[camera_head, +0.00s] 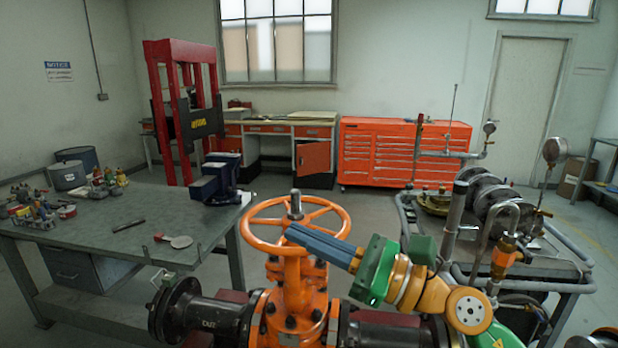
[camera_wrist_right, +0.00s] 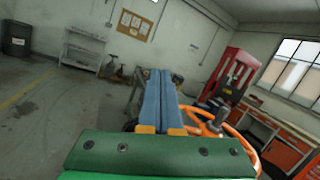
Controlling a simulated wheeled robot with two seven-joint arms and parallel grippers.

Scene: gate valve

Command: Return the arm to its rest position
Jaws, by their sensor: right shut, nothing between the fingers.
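The gate valve (camera_head: 294,285) stands at the front centre of the head view, with an orange body and dark flanged pipes at its sides. Its orange handwheel (camera_head: 247,226) is on top, around a grey stem. My right gripper (camera_head: 290,236) has blue fingers and a green palm; the fingers are shut with nothing between them. They overlap the right part of the wheel in the head view. In the right wrist view the fingers (camera_wrist_right: 158,72) point away, and the handwheel (camera_wrist_right: 233,137) is to their right. I cannot tell whether they touch it. My left gripper is not in view.
A grey workbench (camera_head: 100,235) with small fittings and a vise (camera_head: 218,180) stands at the left. A metal cart (camera_head: 565,265) with pipes and gauges is at the right, close to my right arm. A red press (camera_head: 180,110) and orange drawers (camera_head: 400,150) stand behind; open floor lies between.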

